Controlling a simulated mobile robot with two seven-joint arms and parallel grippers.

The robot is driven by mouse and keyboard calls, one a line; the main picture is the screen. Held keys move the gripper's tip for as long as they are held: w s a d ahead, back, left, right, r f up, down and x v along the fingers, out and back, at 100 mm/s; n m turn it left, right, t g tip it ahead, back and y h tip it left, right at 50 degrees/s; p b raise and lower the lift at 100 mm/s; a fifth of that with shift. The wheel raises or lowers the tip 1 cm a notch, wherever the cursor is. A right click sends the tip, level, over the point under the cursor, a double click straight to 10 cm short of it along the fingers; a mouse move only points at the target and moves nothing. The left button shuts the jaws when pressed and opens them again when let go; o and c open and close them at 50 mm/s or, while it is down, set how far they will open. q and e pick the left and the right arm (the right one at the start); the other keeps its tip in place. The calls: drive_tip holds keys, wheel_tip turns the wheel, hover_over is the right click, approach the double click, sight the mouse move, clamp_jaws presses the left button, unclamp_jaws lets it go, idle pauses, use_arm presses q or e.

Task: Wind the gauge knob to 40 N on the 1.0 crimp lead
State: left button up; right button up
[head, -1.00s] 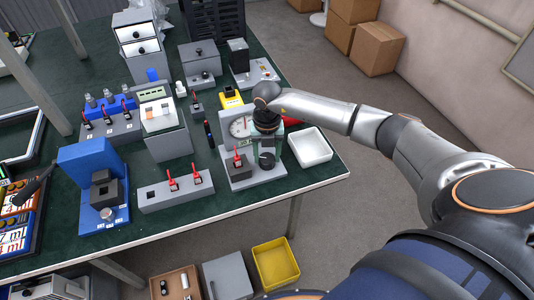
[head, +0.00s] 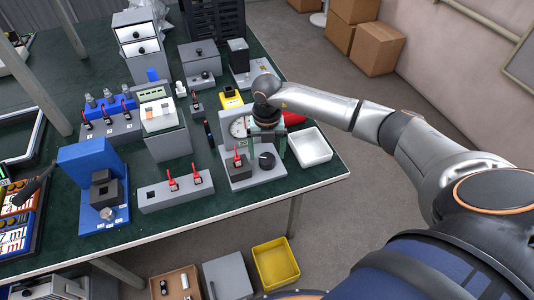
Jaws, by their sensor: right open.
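The gauge (head: 238,128) has a round white dial on a grey upright plate with a grey base, near the table's right front edge. Its black knob (head: 267,161) sits on the right of the base. A red-topped crimp lead (head: 237,159) stands in a dark block on the left of the base. My right gripper (head: 268,150) is open and points down just above and behind the knob, apart from it as far as I can see. The dial reading and any lead label are too small to read. My left gripper is not in view.
A white tray (head: 310,147) stands close on the right of the gauge. A grey block (head: 175,190) with red-topped leads and a blue press (head: 92,185) stand to the left. A yellow item (head: 230,98) and a red item (head: 293,119) lie behind.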

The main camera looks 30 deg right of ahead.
sight(267, 158)
wheel_tip(267, 158, up, 11)
idle(0.3)
idle(0.4)
